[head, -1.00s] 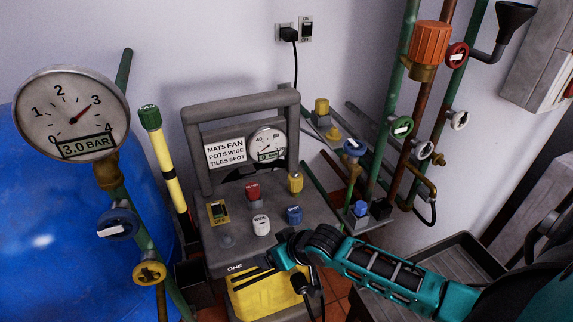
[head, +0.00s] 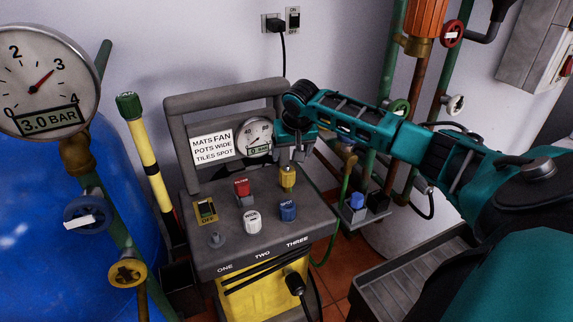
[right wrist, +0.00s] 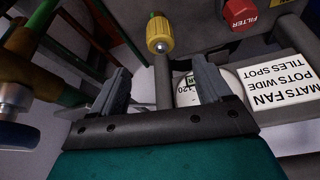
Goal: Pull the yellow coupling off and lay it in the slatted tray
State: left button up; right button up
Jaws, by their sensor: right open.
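The yellow coupling (head: 288,177) stands upright on the back right of the grey machine's top panel. It also shows in the right wrist view (right wrist: 160,35), beyond the fingertips and roughly in line with the gap between them. My right gripper (head: 291,155) is open and empty, just above the coupling in the head view and apart from it. Its two grey fingers (right wrist: 163,78) are spread in the right wrist view. The slatted tray (head: 368,291) is at the lower right of the head view, partly hidden by my right arm. My left gripper is not in view.
A red cap (head: 242,187), a white cap (head: 252,222) and a blue cap (head: 288,210) stand near the coupling. The machine's handle frame (head: 172,130) rises behind them. Upright pipes with valves (head: 400,107) stand at the right. A blue drum (head: 60,250) fills the left.

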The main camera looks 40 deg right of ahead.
aim_at(288, 170)
jog(key=b+x, duration=0.4)
jog(key=x, duration=0.7)
jog(key=shift+w+f, duration=0.15)
jog(key=shift+f, duration=0.1)
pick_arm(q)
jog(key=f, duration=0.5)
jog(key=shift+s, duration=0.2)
pick_arm(e)
jog(key=shift+c, duration=0.3)
jog(key=c, duration=1.1)
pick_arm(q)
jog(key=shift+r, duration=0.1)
pick_arm(e)
jog(key=shift+c, duration=0.2)
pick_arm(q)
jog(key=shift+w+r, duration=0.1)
pick_arm(e)
jog(key=shift+r, duration=0.1)
jog(key=shift+r+p, duration=1.6)
jog(key=shift+p, duration=0.5)
jog(key=shift+c, duration=0.2)
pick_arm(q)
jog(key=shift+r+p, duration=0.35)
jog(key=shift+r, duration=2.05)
pick_arm(e)
jog(key=shift+r, duration=0.25)
